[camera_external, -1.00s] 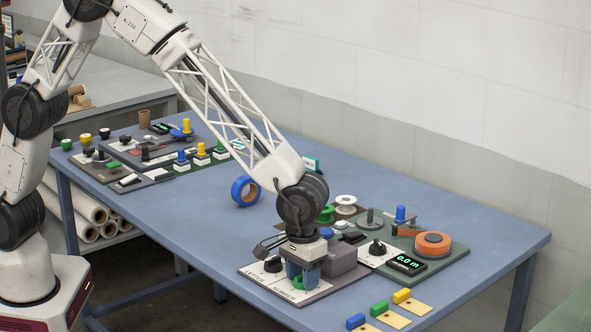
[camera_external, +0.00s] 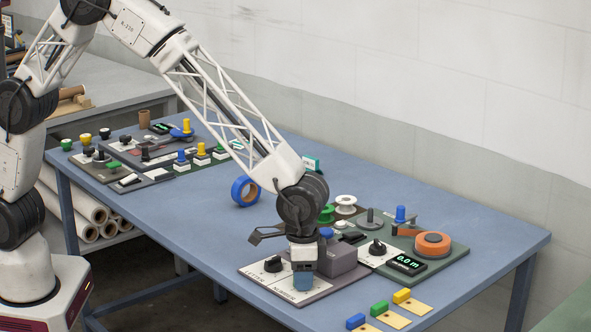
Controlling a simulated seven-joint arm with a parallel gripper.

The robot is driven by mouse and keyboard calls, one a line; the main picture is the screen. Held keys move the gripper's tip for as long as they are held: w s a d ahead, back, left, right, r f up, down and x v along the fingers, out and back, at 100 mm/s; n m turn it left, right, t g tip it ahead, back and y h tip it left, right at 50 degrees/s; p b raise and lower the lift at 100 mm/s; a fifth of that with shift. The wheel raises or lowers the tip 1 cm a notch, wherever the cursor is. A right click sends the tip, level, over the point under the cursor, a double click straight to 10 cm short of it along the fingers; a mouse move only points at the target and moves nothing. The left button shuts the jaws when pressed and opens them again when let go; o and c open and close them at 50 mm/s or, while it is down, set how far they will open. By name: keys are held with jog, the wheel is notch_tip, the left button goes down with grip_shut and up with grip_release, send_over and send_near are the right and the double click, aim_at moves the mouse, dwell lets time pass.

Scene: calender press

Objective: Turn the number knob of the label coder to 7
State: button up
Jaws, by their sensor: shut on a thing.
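The label coder (camera_external: 318,293) is a mauve-grey board at the front of the table, with white dial plates and a grey block (camera_external: 342,261). A black knob (camera_external: 273,264) stands on its left dial plate, clear of my gripper. The dial markings are too small to read.
Right of the coder, a green board (camera_external: 440,262) carries a black knob (camera_external: 377,248), an orange tape roll (camera_external: 432,244) and a display (camera_external: 407,264) reading 0.0 m. Coloured tags (camera_external: 380,308) lie in front.

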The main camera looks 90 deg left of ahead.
jog(key=m, duration=1.3)
jog(key=shift+m, duration=0.3)
jog(key=m, duration=0.6)
jog(key=shift+r, duration=0.1)
jog(key=m, duration=0.7)
jog(key=o, duration=0.9)
jog(key=shift+r, duration=3.85)
